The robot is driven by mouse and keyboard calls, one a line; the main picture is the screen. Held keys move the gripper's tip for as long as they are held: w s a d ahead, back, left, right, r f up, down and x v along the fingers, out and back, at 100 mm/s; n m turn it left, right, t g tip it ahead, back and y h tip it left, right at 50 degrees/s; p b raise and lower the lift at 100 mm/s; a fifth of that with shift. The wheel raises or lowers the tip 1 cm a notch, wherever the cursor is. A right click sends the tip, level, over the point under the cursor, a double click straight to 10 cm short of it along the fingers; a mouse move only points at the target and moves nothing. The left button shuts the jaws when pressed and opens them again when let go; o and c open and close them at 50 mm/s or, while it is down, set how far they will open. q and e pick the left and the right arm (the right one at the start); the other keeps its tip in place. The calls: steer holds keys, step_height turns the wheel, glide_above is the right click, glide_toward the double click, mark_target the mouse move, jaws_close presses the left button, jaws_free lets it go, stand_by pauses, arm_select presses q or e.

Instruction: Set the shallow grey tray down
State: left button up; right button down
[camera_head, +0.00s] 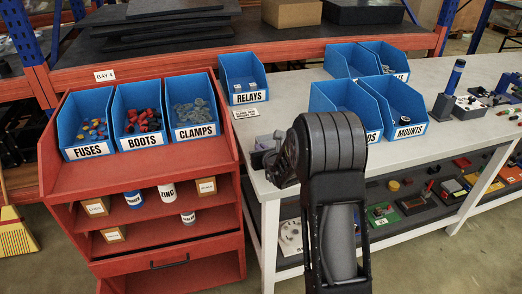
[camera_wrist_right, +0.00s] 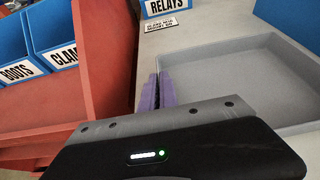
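The shallow grey tray (camera_wrist_right: 235,75) fills the right part of the right wrist view, its inside empty. My right gripper (camera_wrist_right: 163,92) has its two purple fingers close together at the tray's left wall, one on each side, so it looks shut on that wall. In the head view my right gripper (camera_head: 268,150) is over the near left corner of the grey bench, and my dark forearm hides most of the tray. I cannot tell whether the tray's underside touches the bench. My left gripper is in neither view.
The grey bench (camera_head: 290,90) carries the RELAYS bin (camera_head: 243,78), a small label card (camera_head: 245,114) and the MOUNTS bin (camera_head: 397,108). A red rack (camera_head: 150,175) with FUSES, BOOTS and CLAMPS bins stands close at the left.

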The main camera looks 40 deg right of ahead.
steer(key=shift+f, duration=0.2)
steer(key=shift+f, duration=0.15)
steer(key=c, duration=1.6)
jaws_free()
steer(key=shift+c, duration=0.2)
steer(key=shift+r, duration=0.2)
steer(key=v, duration=0.6)
steer(key=shift+a, duration=0.1)
steer(key=p+v, duration=0.2)
steer(key=v, duration=0.3)
steer(key=shift+s+r, duration=0.2)
steer(key=shift+s, duration=0.1)
steer(key=shift+s+a+f, duration=0.1)
steer(key=shift+s, duration=0.1)
